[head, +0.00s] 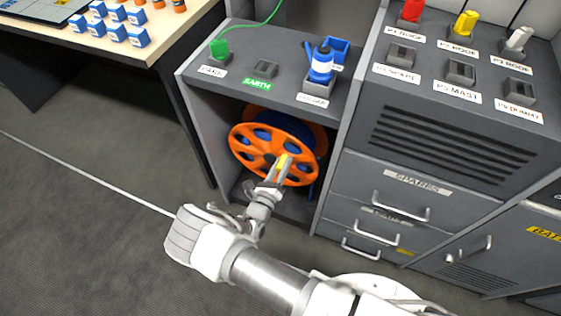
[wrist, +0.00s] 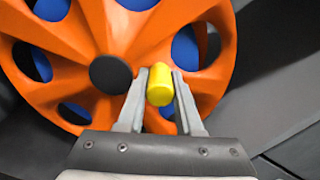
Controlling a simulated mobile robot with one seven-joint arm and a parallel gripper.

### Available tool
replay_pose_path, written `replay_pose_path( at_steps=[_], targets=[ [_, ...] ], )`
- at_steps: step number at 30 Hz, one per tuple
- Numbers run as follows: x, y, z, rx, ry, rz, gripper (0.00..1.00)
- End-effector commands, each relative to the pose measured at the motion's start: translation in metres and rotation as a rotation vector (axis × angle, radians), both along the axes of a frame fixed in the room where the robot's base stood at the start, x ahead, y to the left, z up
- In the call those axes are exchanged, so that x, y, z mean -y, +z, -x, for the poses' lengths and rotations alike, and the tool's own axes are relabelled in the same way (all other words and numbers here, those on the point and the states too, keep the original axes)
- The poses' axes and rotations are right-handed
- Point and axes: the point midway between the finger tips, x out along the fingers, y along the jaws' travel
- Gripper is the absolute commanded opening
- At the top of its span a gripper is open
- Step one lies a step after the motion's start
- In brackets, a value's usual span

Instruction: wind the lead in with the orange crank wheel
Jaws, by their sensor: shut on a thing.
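The orange crank wheel (head: 247,150) stands upright in the open bay of the grey cabinet, with blue lead wound behind it. In the wrist view the wheel (wrist: 120,30) fills the upper left, with a black hub (wrist: 110,74) and blue lead (wrist: 186,48) showing through its holes. A yellow crank knob (wrist: 160,84) sticks out from the wheel to the right of the hub. My gripper (wrist: 160,92) is shut on the yellow knob, one finger on each side. In the head view my gripper (head: 277,171) covers part of the wheel's lower right.
Drawers (head: 400,205) stand to the right. A table (head: 150,50) with blue blocks is at the upper left.

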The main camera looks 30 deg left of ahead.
Motion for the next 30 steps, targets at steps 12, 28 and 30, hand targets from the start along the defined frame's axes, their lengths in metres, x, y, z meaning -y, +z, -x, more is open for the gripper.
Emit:
replay_pose_path(
  at_steps=[12,28,30],
  targets=[
    [0.009,-0.016,-0.001,-0.030,-0.003,-0.273,0.00],
    [0.010,-0.021,-0.002,-0.041,-0.004,-0.355,0.00],
    [0.010,-0.021,-0.002,-0.041,-0.004,-0.355,0.00]
  ],
)
